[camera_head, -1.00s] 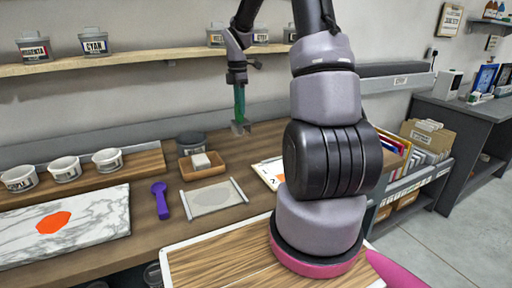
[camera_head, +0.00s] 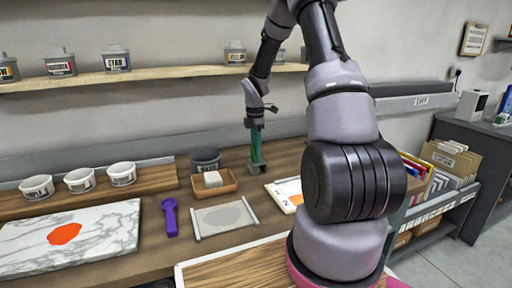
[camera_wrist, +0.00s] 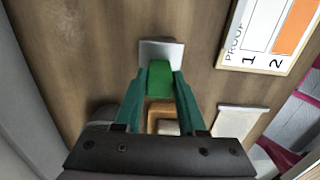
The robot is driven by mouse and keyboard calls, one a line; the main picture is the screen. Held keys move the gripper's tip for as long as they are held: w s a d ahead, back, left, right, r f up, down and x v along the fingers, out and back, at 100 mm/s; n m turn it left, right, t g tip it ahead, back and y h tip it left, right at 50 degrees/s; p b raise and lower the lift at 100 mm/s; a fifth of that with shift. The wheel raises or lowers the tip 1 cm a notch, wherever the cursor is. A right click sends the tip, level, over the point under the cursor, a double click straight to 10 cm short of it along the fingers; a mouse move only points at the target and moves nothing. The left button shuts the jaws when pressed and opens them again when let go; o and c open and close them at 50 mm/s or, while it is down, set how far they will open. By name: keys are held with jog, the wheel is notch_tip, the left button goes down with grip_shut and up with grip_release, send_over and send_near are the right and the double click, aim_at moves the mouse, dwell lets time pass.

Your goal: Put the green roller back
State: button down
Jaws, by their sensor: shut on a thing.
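My gripper (camera_head: 256,152) hangs over the wooden bench, to the right of the small tan tray. Its teal fingers are shut on a green-handled tool (camera_wrist: 159,79). The tool has a broad, flat, pale grey end (camera_wrist: 162,50) pointing down. It looks more like a scraper than a roller; I see no clear roller. The grey end also shows in the head view (camera_head: 257,168), close to the bench top; I cannot tell if it touches. A purple tool (camera_head: 170,217) lies on the bench to the left.
A tan tray (camera_head: 228,189) with a white block and a dark lidded tub (camera_head: 205,160) stand left of my gripper. A grey sheet (camera_head: 200,232) lies in front, a proof card (camera_head: 282,197) to the right. Farther left are white cups (camera_head: 80,180) and a marble slab (camera_head: 110,240).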

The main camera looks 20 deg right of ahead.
jog(key=shift+s+f, duration=0.1)
jog(key=shift+f, duration=0.2)
jog(key=shift+f, duration=0.15)
jog(key=c, duration=0.8)
grip_release()
jog(key=shift+s+f, duration=0.1)
jog(key=o, duration=0.3)
jog(key=shift+w+f, duration=0.15)
jog(key=shift+w, duration=0.05)
jog(key=s+a+r+m+t, duration=0.1)
jog(key=s+a+r+m, duration=0.15)
jog(key=r, duration=0.85)
jog(key=s+a+r+m, duration=0.1)
jog(key=s+r+m, duration=0.15)
jog(key=r, duration=0.85)
jog(key=s+a+r+m+t, duration=0.2)
jog(key=s+m, duration=0.3)
jog(key=s, duration=0.3)
jog(key=s+a+r+m+t+y, duration=0.1)
jog(key=s+a+r+m+t, duration=0.1)
jog(key=s+r+m, duration=0.3)
jog(key=s+a+r+m+t+y, duration=0.1)
jog(key=s+a+r+m+t, duration=0.1)
jog(key=s+m, duration=0.5)
jog(key=s+r, duration=0.1)
jog(key=s, duration=0.2)
jog(key=shift+s+r, duration=0.2)
jog(key=shift+s, duration=0.15)
